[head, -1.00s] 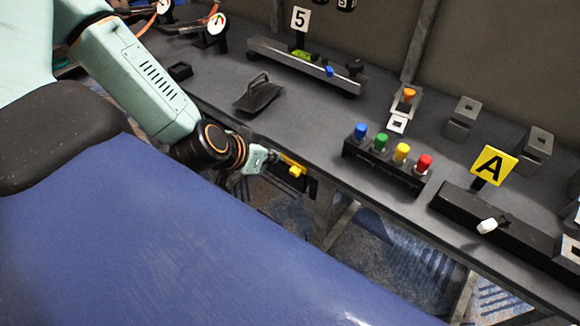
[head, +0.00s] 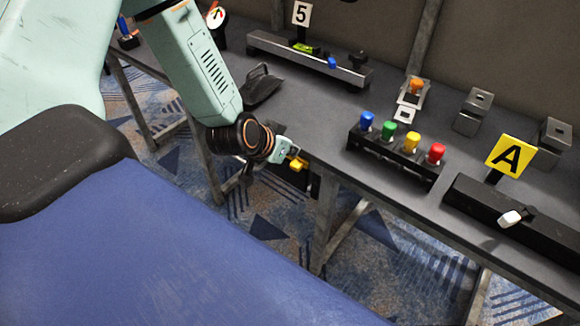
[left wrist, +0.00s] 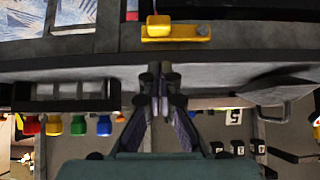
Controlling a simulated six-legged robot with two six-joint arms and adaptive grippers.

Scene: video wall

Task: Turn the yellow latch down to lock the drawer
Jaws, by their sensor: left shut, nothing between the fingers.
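The yellow latch (head: 297,165) is on the front of the table, just under its edge. It also shows at the top of the left wrist view (left wrist: 170,31), as a wide bar with a raised block at one end. The dark drawer front (head: 313,184) is beside and below it, partly hidden by my arm in the head view. My left gripper (head: 293,151) is shut and empty, close to the latch. In the left wrist view its fingertips (left wrist: 160,74) are together, with a gap in the picture between them and the latch. My right gripper is not in view.
A block with blue, green, yellow and red buttons (head: 392,154) stands on the table right of the latch. A black handled plate (head: 262,88) lies behind my gripper. A black box with a white lever (head: 511,218) is at the right. Table legs and open floor show below.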

